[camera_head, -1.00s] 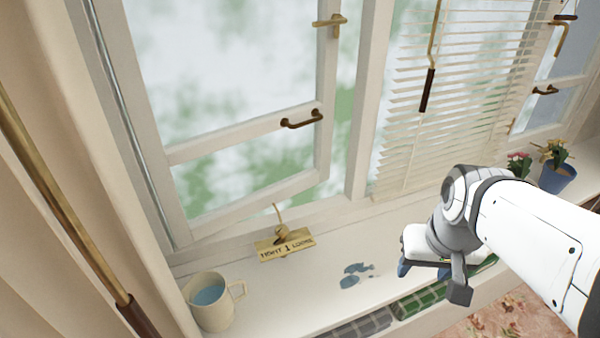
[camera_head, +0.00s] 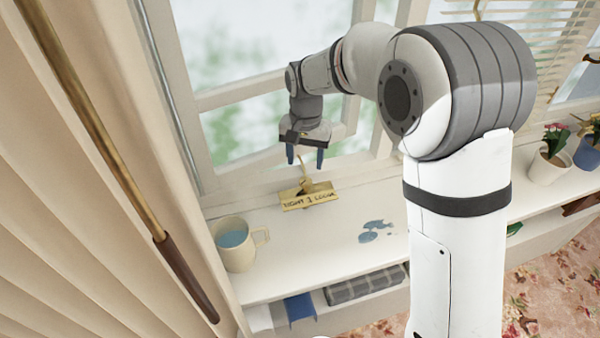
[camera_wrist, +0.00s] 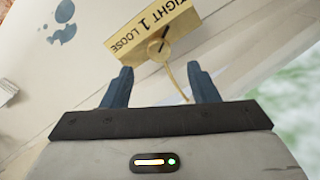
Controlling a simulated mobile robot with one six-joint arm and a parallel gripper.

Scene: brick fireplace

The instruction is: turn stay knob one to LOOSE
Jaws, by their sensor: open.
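Stay knob one is a small brass knob (camera_wrist: 156,46) on a brass plate (camera_head: 309,201) marked TIGHT, 1 and LOOSE, on the white sill below the window. In the wrist view the plate (camera_wrist: 129,39) is at the top, and a thin brass stay rod (camera_wrist: 173,80) runs from the knob down between my fingers. A dark line shows on the knob, but which word it points to is unclear. My gripper (camera_head: 305,157) is open and points down, just above and behind the plate. Its two blue fingers (camera_wrist: 160,84) hold nothing and appear apart from the knob.
A mug of blue liquid (camera_head: 236,245) stands on the sill left of the plate. A blue spill (camera_head: 374,231) lies to the right. Potted flowers (camera_head: 549,158) stand at the far right. A cream curtain and brass rod (camera_head: 100,130) fill the left. The window frame is close behind my gripper.

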